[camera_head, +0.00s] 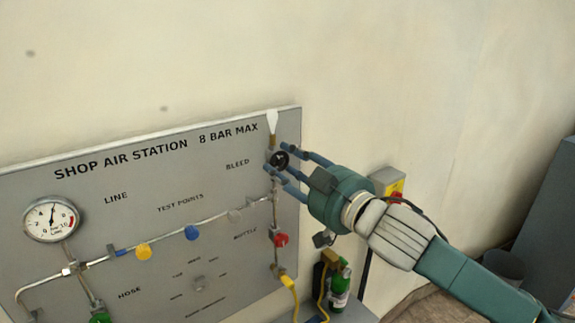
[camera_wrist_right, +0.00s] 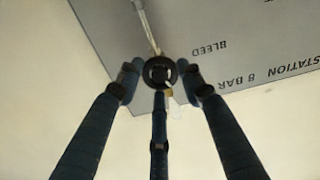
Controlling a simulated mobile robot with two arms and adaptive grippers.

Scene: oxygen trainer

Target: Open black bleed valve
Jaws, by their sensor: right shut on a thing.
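The black bleed valve (camera_head: 279,160) is a small round handwheel near the upper right edge of the grey panel, right of the word BLEED. My right gripper (camera_head: 284,162) is at it, with its blue fingers shut around the wheel. In the right wrist view the black wheel (camera_wrist_right: 159,72) sits between the fingertips (camera_wrist_right: 160,80), two at the sides and one below. The fingers hide part of the wheel's rim in the head view. My left gripper is not in view.
The grey panel (camera_head: 60,190) carries a pressure gauge (camera_head: 50,219), pipes, yellow (camera_head: 143,252) and blue (camera_head: 192,233) knobs, and a red knob (camera_head: 281,240) below the black valve. A green bottle (camera_head: 340,285) stands under my right wrist.

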